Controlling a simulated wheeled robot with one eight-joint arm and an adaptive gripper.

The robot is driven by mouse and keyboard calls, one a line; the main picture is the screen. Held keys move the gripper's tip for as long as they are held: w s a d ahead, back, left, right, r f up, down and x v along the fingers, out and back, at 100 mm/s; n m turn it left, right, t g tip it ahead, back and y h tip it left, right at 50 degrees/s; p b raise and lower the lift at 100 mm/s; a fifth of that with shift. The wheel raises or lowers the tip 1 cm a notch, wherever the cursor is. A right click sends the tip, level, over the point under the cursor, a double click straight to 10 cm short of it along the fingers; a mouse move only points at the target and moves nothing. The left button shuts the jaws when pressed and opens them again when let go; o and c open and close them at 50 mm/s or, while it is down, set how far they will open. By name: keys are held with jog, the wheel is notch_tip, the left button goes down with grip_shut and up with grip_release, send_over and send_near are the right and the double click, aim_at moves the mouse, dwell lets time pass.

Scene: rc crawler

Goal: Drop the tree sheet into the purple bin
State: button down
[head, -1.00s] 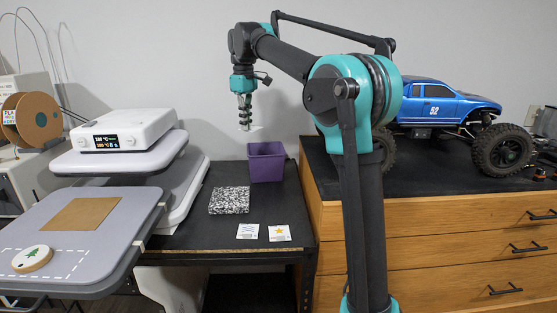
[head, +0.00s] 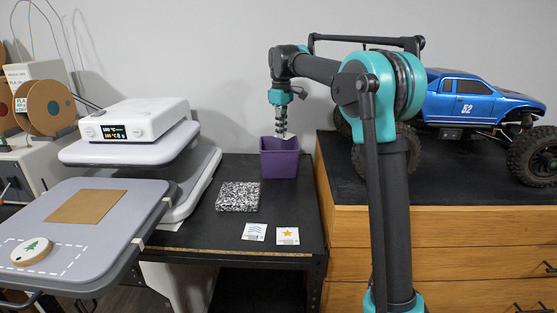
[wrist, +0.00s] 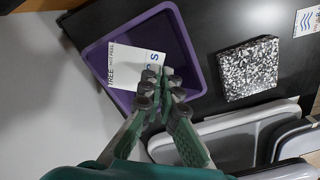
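In the head view my gripper (head: 282,135) points down at the mouth of the purple bin (head: 279,164), and only a small white bit of the sheet (head: 287,141) shows beside the fingertips. How deep the sheet sits relative to the rim is hard to tell.
A speckled block (head: 238,196) lies in front of the bin. A wave sheet (head: 255,232) and a star sheet (head: 288,236) lie near the black table's front edge. A heat press (head: 137,120) stands left; a blue truck (head: 468,100) sits on the drawer cabinet right.

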jog(key=shift+f, duration=0.95)
jog(key=c, duration=2.2)
grip_release()
jog(key=o, duration=0.6)
jog(key=shift+c, duration=0.2)
notch_tip(320, 180, up, 12)
jog(key=shift+s+a, duration=0.1)
